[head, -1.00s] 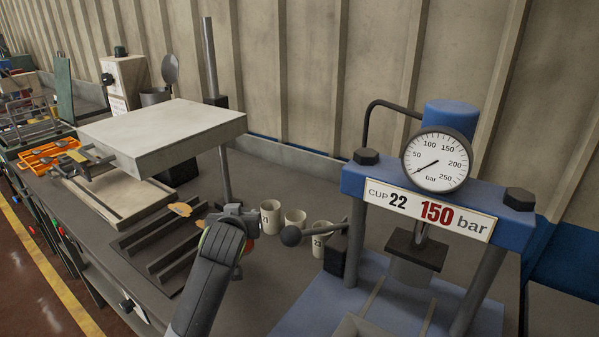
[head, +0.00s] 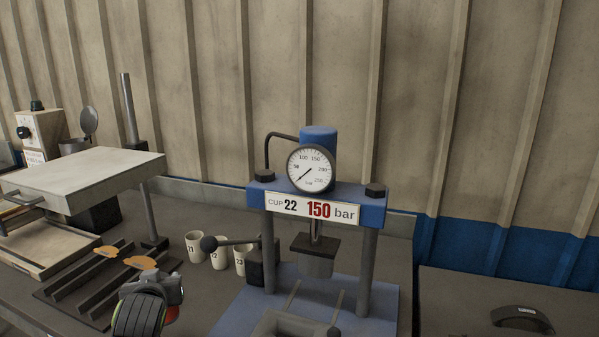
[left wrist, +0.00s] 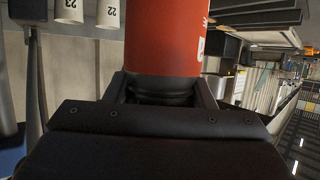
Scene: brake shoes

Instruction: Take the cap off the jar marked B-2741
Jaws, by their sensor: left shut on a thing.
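My left gripper (head: 165,282) is low in the head view, over the grey bench in front of the numbered cups. In the left wrist view my left gripper (left wrist: 163,92) is shut on a red cylinder (left wrist: 163,35). The cylinder has a black end between the fingers and a small white label at its right edge. The label cannot be read, so I cannot tell whether this is the jar marked B-2741. My right gripper is out of view.
Cream cups (head: 219,252) stand behind my left gripper. A blue press (head: 255,199) with a gauge and a sign reading "CUP 22 150 bar" stands to the right. A slatted rack (head: 82,290) with tan pieces lies left. A black curved shoe (head: 522,319) lies far right.

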